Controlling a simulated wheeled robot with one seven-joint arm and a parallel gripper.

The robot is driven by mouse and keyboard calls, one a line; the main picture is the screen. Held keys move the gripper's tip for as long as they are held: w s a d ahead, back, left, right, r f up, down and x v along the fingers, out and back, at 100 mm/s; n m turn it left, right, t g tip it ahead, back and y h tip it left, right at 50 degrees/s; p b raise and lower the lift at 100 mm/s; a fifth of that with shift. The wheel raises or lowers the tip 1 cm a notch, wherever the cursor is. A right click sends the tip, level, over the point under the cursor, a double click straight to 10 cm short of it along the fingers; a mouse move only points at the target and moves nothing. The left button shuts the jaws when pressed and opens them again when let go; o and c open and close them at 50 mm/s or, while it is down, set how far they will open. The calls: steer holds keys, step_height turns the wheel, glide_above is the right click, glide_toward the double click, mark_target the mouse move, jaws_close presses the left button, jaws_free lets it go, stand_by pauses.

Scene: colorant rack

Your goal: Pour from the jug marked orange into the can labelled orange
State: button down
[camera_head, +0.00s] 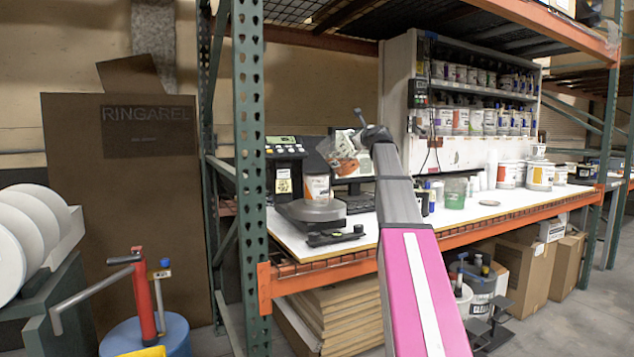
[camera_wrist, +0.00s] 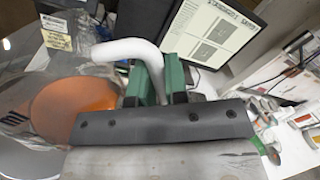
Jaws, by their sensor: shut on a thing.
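A clear jug (camera_head: 342,146) with orange and red patches on it is held tilted just above and to the right of a can (camera_head: 317,190). The can has a white and orange label and stands on a dark scale on the bench. My gripper (camera_head: 374,137) is shut on the jug's handle. In the wrist view my green-fingered gripper (camera_wrist: 161,84) closes around the white curved handle (camera_wrist: 128,50). An orange round area (camera_wrist: 74,108) shows at left there; I cannot tell if it is in the jug or the can. The jug's mark is not readable.
A scale (camera_head: 311,212) carries the can. A dark device (camera_head: 271,165) and a monitor (camera_wrist: 215,32) stand behind. A green tub (camera_head: 455,193) and several labelled cans (camera_head: 540,176) sit further right. A green rack post (camera_head: 250,140) rises at left.

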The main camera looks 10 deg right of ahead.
steer(key=w+d+f+m+b, duration=0.1)
steer(key=d+f+m, duration=0.4)
step_height(320, 180, up, 7)
steer(key=m+b, duration=0.1)
steer(key=m, duration=0.1)
steer(key=shift+w+d, duration=0.15)
steer(key=shift+d, duration=0.15)
stand_by(0.5)
steer(key=shift+f, duration=0.15)
stand_by(1.5)
